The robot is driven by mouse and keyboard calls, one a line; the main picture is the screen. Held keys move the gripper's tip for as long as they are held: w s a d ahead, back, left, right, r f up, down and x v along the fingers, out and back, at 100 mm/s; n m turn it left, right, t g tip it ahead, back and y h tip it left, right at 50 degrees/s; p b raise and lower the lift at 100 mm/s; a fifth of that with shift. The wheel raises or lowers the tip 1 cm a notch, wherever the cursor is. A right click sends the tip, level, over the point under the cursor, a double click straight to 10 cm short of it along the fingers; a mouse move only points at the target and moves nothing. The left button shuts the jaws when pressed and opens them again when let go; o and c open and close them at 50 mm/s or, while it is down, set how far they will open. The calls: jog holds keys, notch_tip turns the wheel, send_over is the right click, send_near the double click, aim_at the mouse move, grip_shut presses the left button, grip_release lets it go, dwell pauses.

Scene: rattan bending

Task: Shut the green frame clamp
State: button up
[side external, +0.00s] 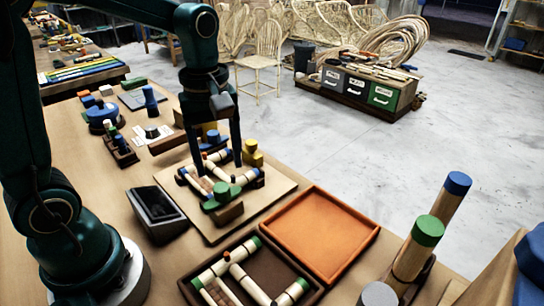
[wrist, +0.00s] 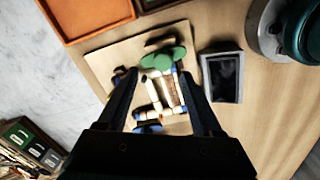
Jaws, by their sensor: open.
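The green frame clamp (side external: 221,193) has a green top and a brown block at its base. It stands at the near corner of a small frame of pale rattan pieces with blue ends (side external: 195,180), on a light board (side external: 265,205). In the wrist view the green clamp (wrist: 163,58) shows beyond the fingertips, at the frame's upper end. My gripper (side external: 219,160) is open and points down over the frame, with its fingers apart; it also shows in the wrist view (wrist: 160,76). I see no contact with the green clamp. Whether the clamp is open or shut is unclear.
A yellow clamp (side external: 252,154) stands at the frame's far right. A black tray (side external: 157,207) lies left of the board. An orange tray (side external: 320,235) and a brown tray with rattan pieces (side external: 190,284) lie in front. Upright capped poles (side external: 416,245) stand at the right.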

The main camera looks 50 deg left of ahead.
aim_at(221, 187)
jog(key=shift+s+a+f, duration=0.1)
jog(key=shift+f, duration=2.85)
grip_shut()
